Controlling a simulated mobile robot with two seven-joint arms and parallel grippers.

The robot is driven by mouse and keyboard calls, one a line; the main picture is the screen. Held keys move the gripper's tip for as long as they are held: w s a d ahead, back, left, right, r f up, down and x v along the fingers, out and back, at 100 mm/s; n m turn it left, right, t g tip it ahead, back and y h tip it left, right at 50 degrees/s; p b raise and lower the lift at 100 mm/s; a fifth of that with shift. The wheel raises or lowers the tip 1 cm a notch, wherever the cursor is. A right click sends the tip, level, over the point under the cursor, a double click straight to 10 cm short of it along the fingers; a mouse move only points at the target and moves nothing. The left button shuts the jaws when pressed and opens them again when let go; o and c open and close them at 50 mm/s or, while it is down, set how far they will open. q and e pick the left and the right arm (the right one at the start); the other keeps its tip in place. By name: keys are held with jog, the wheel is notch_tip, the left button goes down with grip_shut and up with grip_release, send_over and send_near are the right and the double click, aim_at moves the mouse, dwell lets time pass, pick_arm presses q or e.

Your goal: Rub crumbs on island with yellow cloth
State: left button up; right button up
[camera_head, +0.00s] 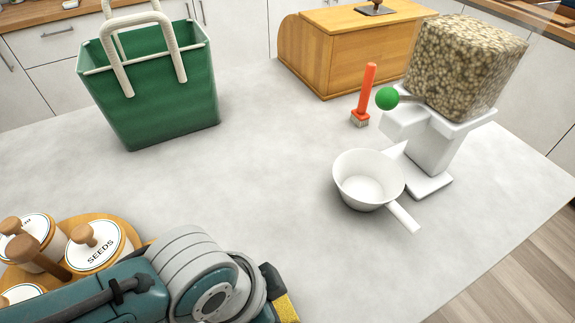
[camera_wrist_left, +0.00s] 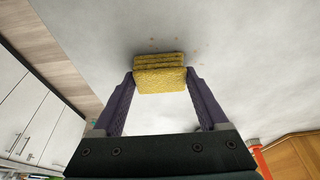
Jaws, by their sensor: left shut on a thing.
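My left gripper (camera_head: 277,290) is low at the front of the pale grey island (camera_head: 270,170). It is shut on a folded yellow cloth (camera_head: 287,308), which shows only as a small patch beside the gripper in the head view. In the left wrist view, the cloth (camera_wrist_left: 160,78) sits in layers between the two purple-grey fingers of the gripper (camera_wrist_left: 160,88). Small brownish crumbs (camera_wrist_left: 152,48) are scattered on the island just beyond the cloth. I cannot tell whether the cloth touches the surface. My right gripper is not in view.
A white pan (camera_head: 367,180) and a white dispenser (camera_head: 434,150) stand at the right, near an orange brush (camera_head: 367,92). A green basket (camera_head: 160,95) and a wooden bread box (camera_head: 345,50) are behind. Lidded jars (camera_head: 98,248) stand front left. The middle is clear.

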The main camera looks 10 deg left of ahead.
pick_arm(q)
jog(key=shift+w+a+b, duration=0.25)
jog(key=shift+w+a, duration=0.15)
jog(key=shift+w, duration=0.25)
jog(key=shift+w+a+b, duration=0.25)
jog(key=shift+w+a, duration=0.15)
jog(key=shift+w, duration=0.25)
jog(key=shift+w+a+f+b, duration=0.1)
jog(key=shift+w+a+b, duration=0.15)
jog(key=shift+w+b, duration=0.15)
jog(key=shift+w+a+b, duration=0.3)
jog(key=shift+w+a, duration=0.15)
jog(key=shift+w, duration=0.3)
jog(key=shift+s, duration=0.1)
